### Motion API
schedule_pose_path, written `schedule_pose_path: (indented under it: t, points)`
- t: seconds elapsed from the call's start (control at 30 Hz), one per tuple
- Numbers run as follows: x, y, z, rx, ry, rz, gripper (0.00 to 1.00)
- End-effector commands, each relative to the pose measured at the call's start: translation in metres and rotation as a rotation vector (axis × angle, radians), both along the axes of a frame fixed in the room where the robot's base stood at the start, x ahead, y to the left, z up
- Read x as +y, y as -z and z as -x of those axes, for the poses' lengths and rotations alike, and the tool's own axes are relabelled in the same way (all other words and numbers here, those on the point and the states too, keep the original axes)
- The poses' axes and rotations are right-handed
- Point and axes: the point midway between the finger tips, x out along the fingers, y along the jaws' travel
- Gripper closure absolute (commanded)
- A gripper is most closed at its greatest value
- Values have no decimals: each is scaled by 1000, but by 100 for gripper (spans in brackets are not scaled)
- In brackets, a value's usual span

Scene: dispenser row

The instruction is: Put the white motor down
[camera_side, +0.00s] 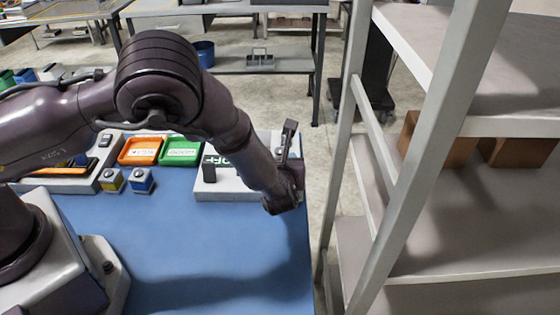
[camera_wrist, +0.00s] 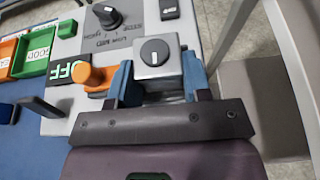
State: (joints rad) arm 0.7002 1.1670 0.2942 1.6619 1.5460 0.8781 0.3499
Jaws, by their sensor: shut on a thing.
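The white motor (camera_wrist: 170,73) is a pale grey-white block with a round black knob on its top face. In the wrist view it sits between the two blue fingers of my gripper (camera_wrist: 158,82), which are shut on its sides. In the side view my gripper (camera_side: 285,196) is low at the right end of the blue table, by a pale panel (camera_side: 235,187). There the motor is hidden behind my wrist. I cannot tell whether the motor touches the panel beneath it.
An orange knob (camera_wrist: 90,76) is close to the left finger, by a green OFF sign (camera_wrist: 66,72). A dial (camera_wrist: 106,15) is beyond. Orange (camera_side: 140,150) and green (camera_side: 181,151) trays are left; the front blue table (camera_side: 200,250) is clear. Metal shelving (camera_side: 400,190) stands right.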

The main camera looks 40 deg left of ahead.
Motion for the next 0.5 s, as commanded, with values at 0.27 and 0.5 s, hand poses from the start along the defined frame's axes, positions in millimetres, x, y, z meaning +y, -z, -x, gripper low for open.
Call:
schedule_pose_path:
  t: [0.27, 0.5]
  points:
    - [0, 5, 0, -2, -1, -1, 94]
    - [1, 14, 0, 2, 0, 3, 94]
